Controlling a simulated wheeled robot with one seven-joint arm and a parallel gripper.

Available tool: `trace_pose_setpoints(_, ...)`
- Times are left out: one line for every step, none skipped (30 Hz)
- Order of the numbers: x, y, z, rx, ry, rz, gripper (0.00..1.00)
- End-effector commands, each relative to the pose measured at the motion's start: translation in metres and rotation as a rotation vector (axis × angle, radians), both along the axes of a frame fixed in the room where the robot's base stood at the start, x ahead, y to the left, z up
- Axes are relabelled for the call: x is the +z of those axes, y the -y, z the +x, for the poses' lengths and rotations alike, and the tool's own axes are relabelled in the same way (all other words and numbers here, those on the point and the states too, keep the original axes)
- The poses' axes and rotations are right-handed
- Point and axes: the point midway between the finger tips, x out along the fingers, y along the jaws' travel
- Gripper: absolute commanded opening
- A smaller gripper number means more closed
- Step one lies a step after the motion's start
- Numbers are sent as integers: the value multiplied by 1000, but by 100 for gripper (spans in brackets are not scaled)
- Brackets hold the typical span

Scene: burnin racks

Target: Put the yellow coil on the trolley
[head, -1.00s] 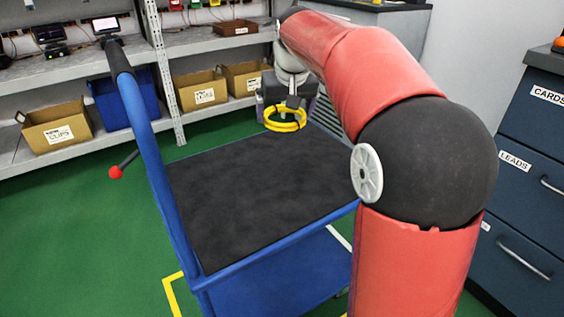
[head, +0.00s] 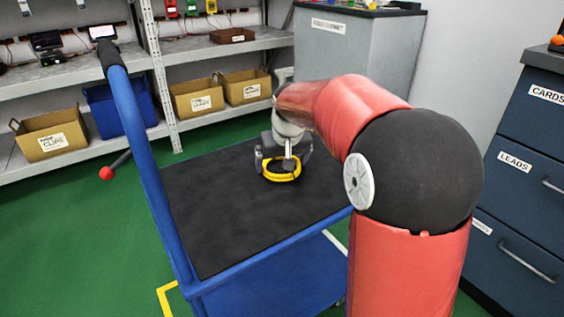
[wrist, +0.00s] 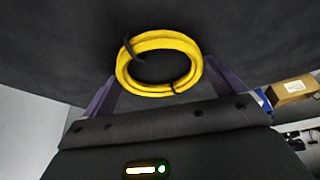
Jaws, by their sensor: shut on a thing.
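The yellow coil (head: 281,172) is a ring of yellow cable with dark ties. It shows in the wrist view (wrist: 188,48) between the two fingers. My gripper (head: 285,165) is shut on the coil, over the far part of the trolley's dark top. The trolley (head: 235,205) has a black mat deck, a blue frame and a blue handle on its left. The coil looks low over the deck, but I cannot tell whether it touches it.
Shelving at the back holds cardboard bins (head: 52,134) and a blue bin (head: 106,110). A grey cabinet (head: 345,55) stands behind the trolley. Blue drawers (head: 520,175) stand at the right. The near part of the deck is clear, as is the green floor on the left.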

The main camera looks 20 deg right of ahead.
Motion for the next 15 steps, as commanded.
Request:
trace_pose_setpoints(1,0,0,0,1,0,70)
trace_pose_setpoints(1,0,0,0,1,0,70)
trace_pose_setpoints(0,0,0,0,1,0,70)
trace_pose_setpoints(-1,0,0,0,0,0,70)
trace_pose_setpoints(-2,0,0,0,0,0,70)
trace_pose_setpoints(-3,0,0,0,0,0,96)
trace_pose_setpoints(-2,0,0,0,0,0,100)
trace_pose_setpoints(-2,0,0,0,0,0,100)
trace_pose_setpoints(-2,0,0,0,0,0,100)
trace_pose_setpoints(-2,0,0,0,0,0,100)
trace_pose_setpoints(-2,0,0,0,0,0,100)
trace_pose_setpoints(-2,0,0,0,0,0,100)
trace_pose_setpoints(-1,0,0,0,0,0,100)
trace_pose_setpoints(-1,0,0,1,0,0,100)
trace_pose_setpoints(1,0,0,0,0,0,100)
